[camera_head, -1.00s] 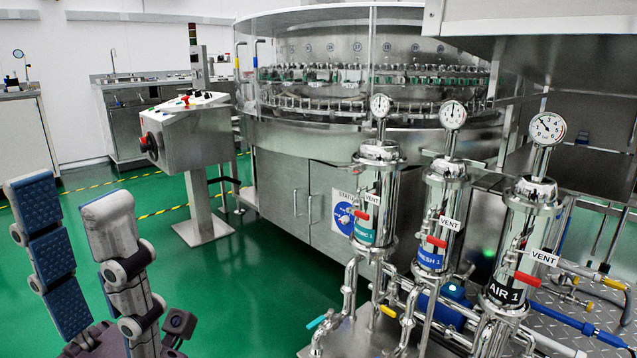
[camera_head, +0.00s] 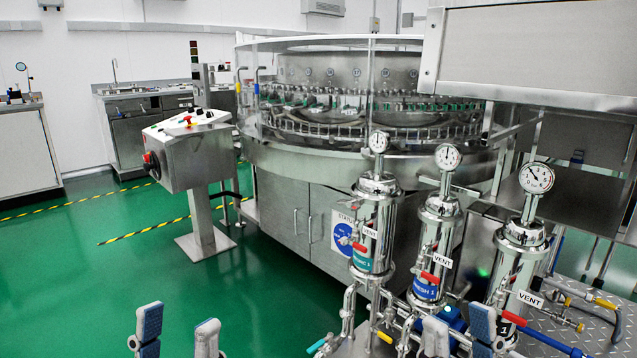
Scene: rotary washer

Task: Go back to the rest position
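My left gripper (camera_head: 178,317) shows at the bottom edge, left of centre. Its two fingers stand upright and apart, with green floor visible between them, so it is open and empty. My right gripper (camera_head: 459,317) is at the bottom edge, right of centre, in front of the filter housings in the picture. Its two fingers point up with a gap between them, and it holds nothing that I can see. The lower parts of both grippers and the arms are cut off by the frame.
Three steel filter housings with gauges and red valve handles (camera_head: 376,225) stand ahead on the right. The rotary washer (camera_head: 300,210) is behind them. A control panel on a post (camera_head: 190,160) stands at left. Green floor (camera_head: 90,290) is clear on the left.

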